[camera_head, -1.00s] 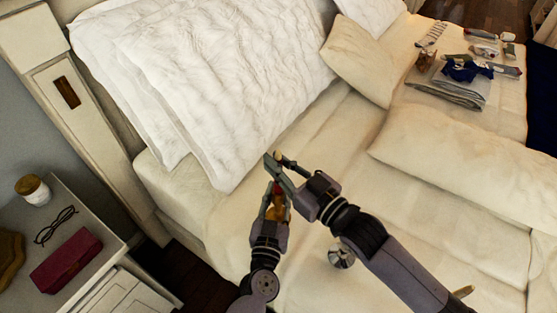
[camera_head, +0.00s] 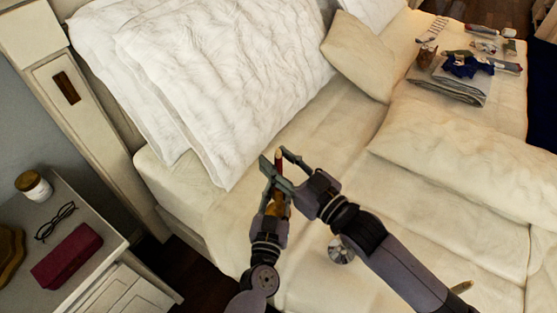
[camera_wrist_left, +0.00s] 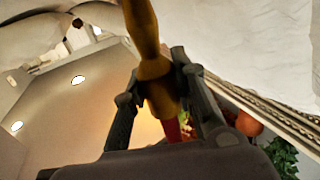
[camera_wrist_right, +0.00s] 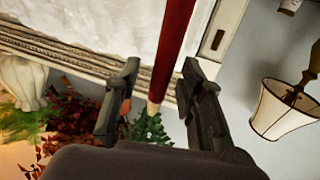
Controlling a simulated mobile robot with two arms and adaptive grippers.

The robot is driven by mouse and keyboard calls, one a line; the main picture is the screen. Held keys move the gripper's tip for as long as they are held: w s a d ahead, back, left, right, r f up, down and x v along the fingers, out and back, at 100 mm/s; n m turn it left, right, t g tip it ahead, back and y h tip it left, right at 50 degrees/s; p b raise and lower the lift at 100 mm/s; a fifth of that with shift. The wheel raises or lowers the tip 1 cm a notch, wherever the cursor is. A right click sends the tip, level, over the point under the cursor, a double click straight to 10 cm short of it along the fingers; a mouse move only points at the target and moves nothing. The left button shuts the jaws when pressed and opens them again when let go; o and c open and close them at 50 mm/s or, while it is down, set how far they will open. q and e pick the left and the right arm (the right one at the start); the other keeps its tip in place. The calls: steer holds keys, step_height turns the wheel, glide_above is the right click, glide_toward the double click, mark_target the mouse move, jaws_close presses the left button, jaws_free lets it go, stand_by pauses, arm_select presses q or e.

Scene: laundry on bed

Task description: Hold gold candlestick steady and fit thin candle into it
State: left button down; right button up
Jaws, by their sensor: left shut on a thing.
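A gold candlestick (camera_head: 277,203) is held by my left gripper (camera_head: 271,214) above the bed. In the left wrist view the candlestick (camera_wrist_left: 146,35) passes between the shut fingers (camera_wrist_left: 155,72). A thin dark red candle (camera_head: 278,178) with a pale tip is in line with the candlestick. Red shows at the candlestick's end in the left wrist view (camera_wrist_left: 171,130); how deep it sits is hidden. My right gripper (camera_head: 275,157) is open around the candle's tip end. In the right wrist view the candle (camera_wrist_right: 174,45) runs between the spread fingers (camera_wrist_right: 160,76), with gaps beside it.
The bed (camera_head: 300,140) has white pillows (camera_head: 215,80) at the back. A shiny silver object (camera_head: 341,250) and a pale stick end (camera_head: 462,287) show beside my right arm. A nightstand (camera_head: 100,245) holds a jar (camera_head: 33,187), glasses (camera_head: 55,222) and a maroon case (camera_head: 66,256).

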arm_select(q)
steer(key=shift+f, duration=0.2)
arm_select(e)
steer(key=v, duration=0.7)
steer(key=shift+d, duration=0.15)
steer(key=shift+s, duration=0.15)
arm_select(q)
steer(key=c, duration=1.3)
jaws_free()
steer(key=shift+s, duration=0.1)
steer(key=shift+c, duration=0.2)
steer(key=shift+o, duration=0.5)
arm_select(e)
steer(key=shift+f, duration=0.15)
arm_select(q)
steer(key=shift+r, duration=0.1)
